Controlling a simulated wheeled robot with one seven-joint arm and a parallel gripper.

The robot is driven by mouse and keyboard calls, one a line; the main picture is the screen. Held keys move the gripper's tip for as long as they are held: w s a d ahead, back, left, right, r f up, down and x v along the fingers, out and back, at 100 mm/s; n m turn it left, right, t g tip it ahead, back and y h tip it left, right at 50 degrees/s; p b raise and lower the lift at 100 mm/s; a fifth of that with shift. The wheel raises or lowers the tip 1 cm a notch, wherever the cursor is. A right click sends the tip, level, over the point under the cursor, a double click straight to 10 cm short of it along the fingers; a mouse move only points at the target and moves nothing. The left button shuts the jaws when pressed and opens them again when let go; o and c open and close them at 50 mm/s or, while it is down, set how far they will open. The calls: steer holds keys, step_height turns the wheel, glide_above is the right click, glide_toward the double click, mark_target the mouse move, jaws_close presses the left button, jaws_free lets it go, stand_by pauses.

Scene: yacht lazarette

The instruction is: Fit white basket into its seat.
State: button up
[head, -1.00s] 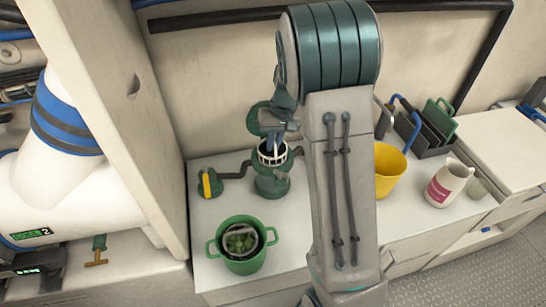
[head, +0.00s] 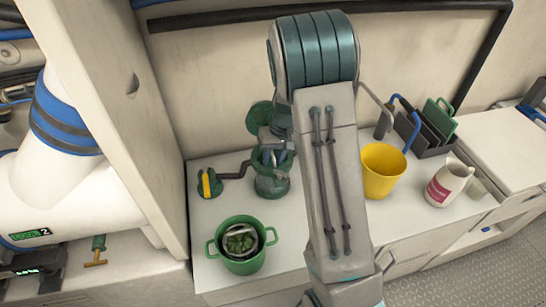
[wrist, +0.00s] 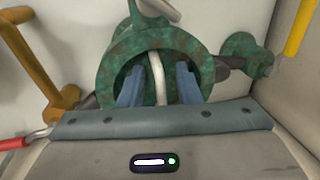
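The green strainer housing (head: 272,187) stands on the white counter, left of my arm. Its round mouth (wrist: 108,72) faces up in the wrist view. The white basket shows only as its pale handle bar (wrist: 157,72), upright in the mouth. The basket body is hidden inside the housing, so I cannot tell how fully it sits. My gripper (wrist: 158,84) has its two blue fingers apart, one on each side of the bar, with a visible gap on both sides. In the head view the fingers (head: 273,158) reach into the housing's mouth.
A valve with a yellow handle (head: 208,184) joins the housing by a pipe. A green pot (head: 241,258) stands in front. A yellow bucket (head: 381,174) and a white jug (head: 446,186) are right of my arm. A green disc (head: 260,116) is behind the housing.

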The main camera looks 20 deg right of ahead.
step_height(320, 180, up, 12)
steer(key=d, duration=0.2)
steer(key=s+a+r+t+h, duration=0.1)
steer(key=s+r, duration=0.1)
steer(key=s, duration=1)
steer(key=s+a+r+t+h, duration=0.1)
steer(key=s+r+t, duration=0.1)
steer(key=s, duration=0.9)
steer(key=shift+s+a+r, duration=0.35)
steer(key=shift+a+r, duration=0.05)
steer(key=shift+r, duration=0.2)
steer(key=shift+d, duration=0.35)
